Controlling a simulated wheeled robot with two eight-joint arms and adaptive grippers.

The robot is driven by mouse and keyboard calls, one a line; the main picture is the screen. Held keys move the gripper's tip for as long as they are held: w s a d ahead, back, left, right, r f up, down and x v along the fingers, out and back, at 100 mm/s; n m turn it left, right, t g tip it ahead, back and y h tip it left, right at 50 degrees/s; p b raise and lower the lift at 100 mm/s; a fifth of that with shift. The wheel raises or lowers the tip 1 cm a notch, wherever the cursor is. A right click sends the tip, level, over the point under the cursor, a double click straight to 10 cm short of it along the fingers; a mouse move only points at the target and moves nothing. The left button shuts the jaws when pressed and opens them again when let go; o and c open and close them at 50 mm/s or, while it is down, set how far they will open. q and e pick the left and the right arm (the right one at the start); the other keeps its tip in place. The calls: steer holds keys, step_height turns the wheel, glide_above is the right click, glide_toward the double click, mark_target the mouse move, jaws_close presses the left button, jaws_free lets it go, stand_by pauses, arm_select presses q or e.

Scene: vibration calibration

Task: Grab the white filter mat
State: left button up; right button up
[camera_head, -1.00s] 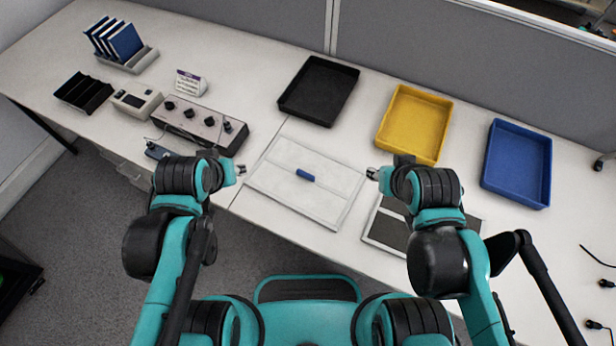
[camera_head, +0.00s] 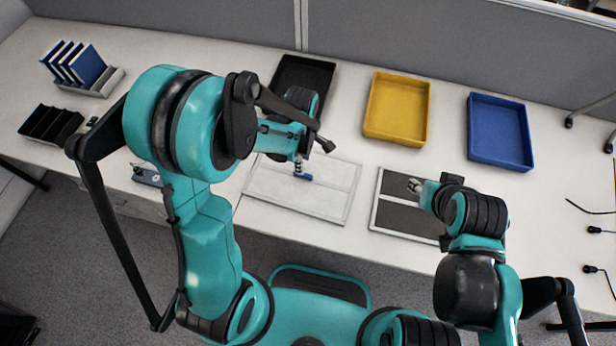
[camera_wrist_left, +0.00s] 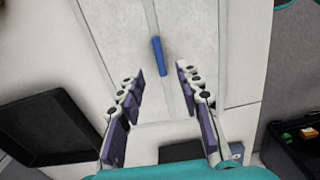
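The white filter mat (camera_head: 325,198) looks like a flat white two-part panel with a small blue tab (camera_head: 304,177) near its middle. It lies on the table in front of me and fills much of the left wrist view (camera_wrist_left: 200,40). My left gripper (camera_head: 298,168) points down over the mat, close to the blue tab. In the left wrist view its fingers (camera_wrist_left: 160,73) are apart and empty, with the blue tab (camera_wrist_left: 159,56) just beyond the gap. My right gripper (camera_head: 415,186) is over the dark panel to the right; its finger opening is too small to judge.
A framed dark panel (camera_head: 396,219) lies right of the mat. Black (camera_head: 330,74), yellow (camera_head: 398,136) and blue (camera_head: 500,159) trays stand behind. A black divided holder (camera_head: 50,123) and a rack (camera_head: 100,85) of blue plates are at left. My left arm hides part of the table.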

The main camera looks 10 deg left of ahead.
mark_target(303, 177)
arm_select(q)
step_height(303, 177, down, 7)
steer(key=b, duration=0.3)
jaws_close()
